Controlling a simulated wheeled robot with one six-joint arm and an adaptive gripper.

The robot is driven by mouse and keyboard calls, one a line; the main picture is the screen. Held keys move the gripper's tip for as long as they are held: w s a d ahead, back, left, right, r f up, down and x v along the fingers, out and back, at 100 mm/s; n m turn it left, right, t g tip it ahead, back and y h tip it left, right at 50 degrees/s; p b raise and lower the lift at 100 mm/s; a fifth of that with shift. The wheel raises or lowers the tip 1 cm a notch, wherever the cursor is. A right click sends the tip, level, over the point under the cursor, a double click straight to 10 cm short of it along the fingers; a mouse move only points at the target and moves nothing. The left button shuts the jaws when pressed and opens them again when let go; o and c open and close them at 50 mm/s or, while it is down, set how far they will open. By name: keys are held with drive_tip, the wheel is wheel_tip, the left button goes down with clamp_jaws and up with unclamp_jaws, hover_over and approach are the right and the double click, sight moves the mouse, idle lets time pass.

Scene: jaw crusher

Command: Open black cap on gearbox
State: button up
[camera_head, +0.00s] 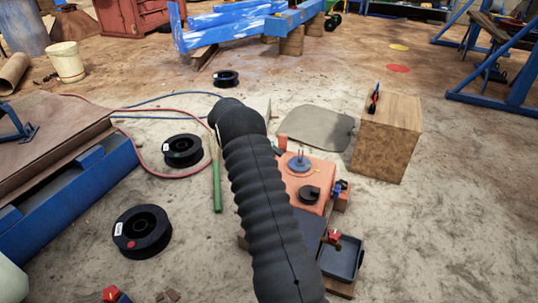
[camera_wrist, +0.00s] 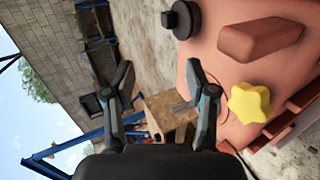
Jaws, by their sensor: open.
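The gearbox (camera_head: 325,173) is a salmon-orange housing on the floor right of my black ribbed arm, which hides part of it. In the wrist view the gearbox (camera_wrist: 225,40) fills the right side. A black round cap (camera_wrist: 182,19) stands on it at the top, near the housing's edge. A dark round part (camera_head: 309,194) shows on its top in the head view; I cannot tell if it is the same cap. My gripper (camera_wrist: 160,86) is open and empty, with the cap beyond its fingertips and apart from them. In the head view my gripper is not visible.
A yellow star-shaped knob (camera_wrist: 250,102) sits on the gearbox close to the right finger. A raised orange block (camera_wrist: 260,39) is beside the cap. A wooden box (camera_head: 387,140) stands right of the gearbox. A black tray (camera_head: 343,258) lies in front. Black spools (camera_head: 143,231) lie left.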

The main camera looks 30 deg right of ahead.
drive_tip(key=shift+w+a+r, duration=0.35)
drive_tip(key=shift+w, duration=0.2)
drive_tip(key=s+a+r+n+t+y+p, duration=0.1)
drive_tip(key=s+a+r+n+t, duration=0.3)
drive_tip(key=a+r, duration=0.4)
drive_tip(key=s+a+r+n+t+y, duration=0.1)
drive_tip(key=s+a+r+n+t, duration=0.1)
drive_tip(key=s+a+r+t, duration=0.45)
drive_tip(key=s+a+r+n+t+y+p, duration=0.1)
drive_tip(key=s+a+r+n+t+y, duration=0.1)
drive_tip(key=s+a, duration=0.4)
drive_tip(key=s+a+r+n+t+y, duration=0.2)
drive_tip(key=s+a, duration=0.5)
drive_tip(key=s, duration=0.7)
drive_tip(key=shift+r+n+t+y+p, duration=0.4)
drive_tip(key=shift+r+n+t, duration=0.3)
drive_tip(key=shift+r+t, duration=0.15)
